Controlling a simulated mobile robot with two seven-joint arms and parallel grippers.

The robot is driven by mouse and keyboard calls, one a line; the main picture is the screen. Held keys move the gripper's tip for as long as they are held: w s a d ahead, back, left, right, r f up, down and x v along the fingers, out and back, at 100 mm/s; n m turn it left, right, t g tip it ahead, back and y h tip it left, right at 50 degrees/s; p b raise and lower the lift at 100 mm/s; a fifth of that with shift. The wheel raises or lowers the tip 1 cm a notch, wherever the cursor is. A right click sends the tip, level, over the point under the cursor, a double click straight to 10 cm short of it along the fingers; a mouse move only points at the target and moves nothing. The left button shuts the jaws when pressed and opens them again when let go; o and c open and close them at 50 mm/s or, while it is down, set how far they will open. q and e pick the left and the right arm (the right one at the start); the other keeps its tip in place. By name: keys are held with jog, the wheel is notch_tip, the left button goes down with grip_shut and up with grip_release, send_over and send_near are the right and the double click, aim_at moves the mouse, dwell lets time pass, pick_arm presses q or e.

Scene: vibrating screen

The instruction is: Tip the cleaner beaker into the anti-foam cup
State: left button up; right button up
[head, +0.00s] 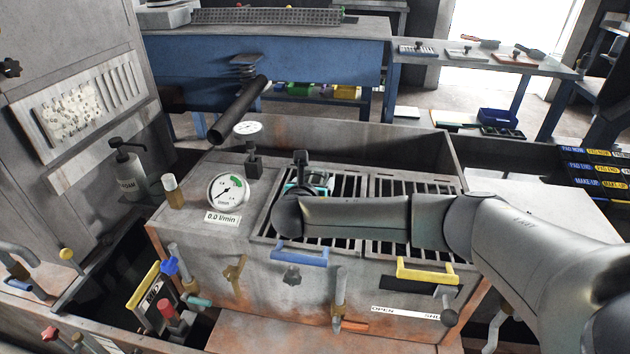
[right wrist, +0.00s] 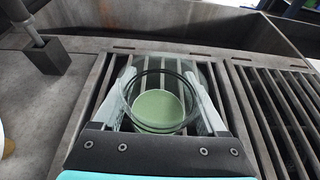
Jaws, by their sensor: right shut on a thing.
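A clear glass beaker (right wrist: 181,88) with pale green liquid in it stands between the fingers of my right gripper (right wrist: 163,102) in the right wrist view. The gripper is shut on the beaker, one finger on each side, over the slotted grate. In the head view my right gripper (head: 308,184) is above the left part of the grate, mostly hidden by my own arm. A grey pump bottle marked "FOAM" (head: 130,172) stands at the left. I cannot make out an anti-foam cup in either view. My left gripper is not in view.
The slotted grate (head: 420,187) lies in a metal box with raised walls at the back. Left of it are a round gauge (head: 228,190), a small post (head: 253,160) and a capped brass fitting (head: 173,190). A dark pipe (head: 238,108) slants above. Yellow (head: 428,272) and blue (head: 300,256) handles are in front.

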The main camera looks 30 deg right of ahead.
jog(key=shift+f, duration=0.15)
jog(key=o, duration=1.3)
jog(key=shift+f, duration=0.1)
